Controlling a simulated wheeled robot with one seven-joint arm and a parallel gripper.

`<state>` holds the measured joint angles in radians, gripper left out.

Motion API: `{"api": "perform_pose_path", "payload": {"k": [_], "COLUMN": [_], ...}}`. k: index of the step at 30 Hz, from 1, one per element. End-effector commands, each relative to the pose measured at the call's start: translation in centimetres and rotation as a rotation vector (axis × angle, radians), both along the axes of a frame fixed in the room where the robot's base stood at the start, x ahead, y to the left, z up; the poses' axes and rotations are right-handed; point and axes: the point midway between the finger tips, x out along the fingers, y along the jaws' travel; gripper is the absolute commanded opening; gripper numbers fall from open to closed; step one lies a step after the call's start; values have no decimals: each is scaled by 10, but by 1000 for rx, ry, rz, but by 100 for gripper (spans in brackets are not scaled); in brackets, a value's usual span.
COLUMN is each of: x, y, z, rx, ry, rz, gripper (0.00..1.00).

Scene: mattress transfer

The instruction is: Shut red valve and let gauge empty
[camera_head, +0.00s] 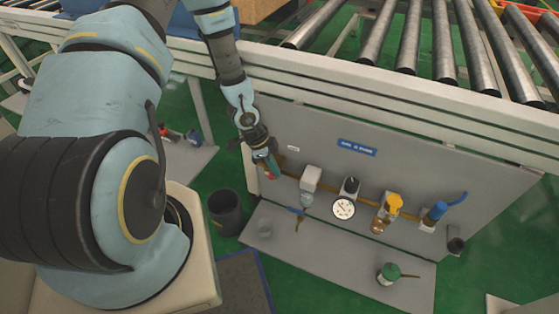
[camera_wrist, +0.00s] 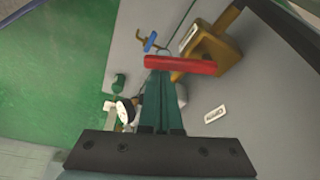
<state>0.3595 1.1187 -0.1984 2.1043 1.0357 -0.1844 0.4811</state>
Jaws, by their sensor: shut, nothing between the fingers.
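The red valve handle (camera_wrist: 180,65) is a red bar beside a brass valve body (camera_wrist: 218,48) in the wrist view. In the head view the red handle (camera_head: 268,177) is a small patch at the left end of the pipe, mostly hidden by my gripper (camera_head: 272,166). My gripper is shut and empty. In the wrist view its green fingers (camera_wrist: 162,80) point at the red bar, with their tips at or just below it; I cannot tell whether they touch. The white round gauge (camera_head: 343,209) sits on the panel to the right; its needle is too small to read.
The grey panel (camera_head: 440,170) carries a blue-handled drain (camera_head: 296,211), a yellow-topped unit (camera_head: 389,205) and a blue fitting (camera_head: 437,212). A green-topped item (camera_head: 388,273) stands on the grey shelf (camera_head: 335,275) below. A dark bin (camera_head: 226,211) stands left. Conveyor rollers (camera_head: 408,40) are above.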

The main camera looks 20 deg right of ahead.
Motion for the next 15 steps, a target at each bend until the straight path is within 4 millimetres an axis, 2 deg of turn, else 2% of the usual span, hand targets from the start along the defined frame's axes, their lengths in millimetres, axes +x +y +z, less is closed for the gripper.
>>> {"api": "perform_pose_path", "payload": {"k": [15], "x": [6], "y": [15], "z": [0], "rx": [1], "ry": [1], "rz": [6], "gripper": [0]}}
